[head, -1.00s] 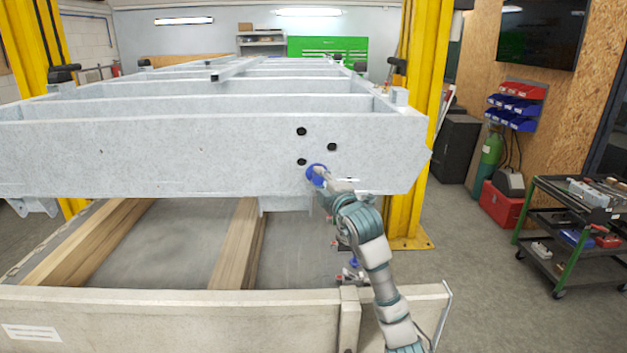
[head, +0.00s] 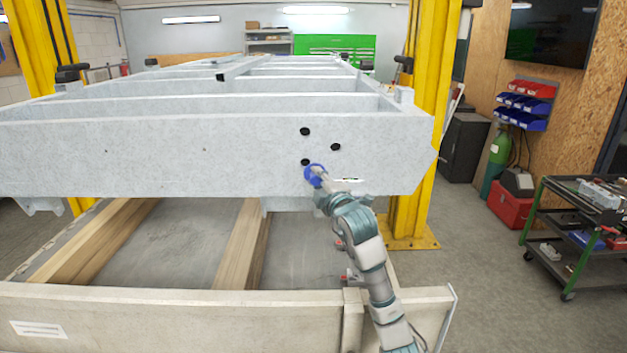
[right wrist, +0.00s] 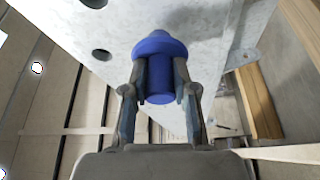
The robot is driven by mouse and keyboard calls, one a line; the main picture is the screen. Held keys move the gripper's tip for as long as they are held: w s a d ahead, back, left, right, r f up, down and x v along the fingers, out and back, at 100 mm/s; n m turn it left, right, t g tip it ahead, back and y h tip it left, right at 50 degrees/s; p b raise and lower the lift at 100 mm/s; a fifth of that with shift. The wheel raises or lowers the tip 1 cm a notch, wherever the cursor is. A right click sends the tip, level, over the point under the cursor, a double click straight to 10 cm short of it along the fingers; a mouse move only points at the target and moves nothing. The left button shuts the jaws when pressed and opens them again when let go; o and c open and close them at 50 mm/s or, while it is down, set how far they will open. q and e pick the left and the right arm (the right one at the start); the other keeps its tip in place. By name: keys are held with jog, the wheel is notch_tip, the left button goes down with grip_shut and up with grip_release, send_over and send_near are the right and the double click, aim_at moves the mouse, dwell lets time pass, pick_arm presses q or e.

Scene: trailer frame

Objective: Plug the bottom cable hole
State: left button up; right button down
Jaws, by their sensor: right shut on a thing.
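The grey metal trailer frame (head: 120,158) spans the head view. Its front face has three dark holes near the right end: an upper one (head: 305,131), a right one (head: 335,147) and a lower one (head: 305,162). My right gripper (head: 317,179) is at the face just below and right of the lower hole. It is shut on a blue plug (right wrist: 160,62), which also shows in the head view (head: 313,173). A hole (right wrist: 101,55) shows left of the plug. My left gripper is not in view.
A pale crate wall (head: 180,318) with wooden beams (head: 240,245) lies below the frame. A yellow post (head: 425,110) stands behind the frame's right end.

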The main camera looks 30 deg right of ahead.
jog(key=shift+w+d, duration=0.15)
jog(key=shift+d, duration=0.15)
jog(key=shift+w+a+r, duration=0.2)
jog(key=shift+w+a, duration=0.1)
jog(key=shift+a, duration=0.25)
jog(key=shift+w+a+r, duration=0.15)
jog(key=shift+w+a, duration=0.1)
jog(key=shift+a, duration=0.3)
jog(key=shift+w+d+f+p, duration=0.1)
jog(key=shift+w+d+p, duration=0.15)
jog(key=shift+d, duration=0.65)
jog(key=shift+s+d+f, duration=0.1)
jog(key=shift+s+d, duration=0.05)
jog(key=shift+s, duration=0.05)
jog(key=shift+s+f, duration=0.15)
jog(key=shift+a+b, duration=0.2)
jog(key=shift+b, duration=0.1)
jog(key=shift+s+a+r, duration=0.15)
jog(key=shift+a+r, duration=0.1)
jog(key=shift+a, duration=0.3)
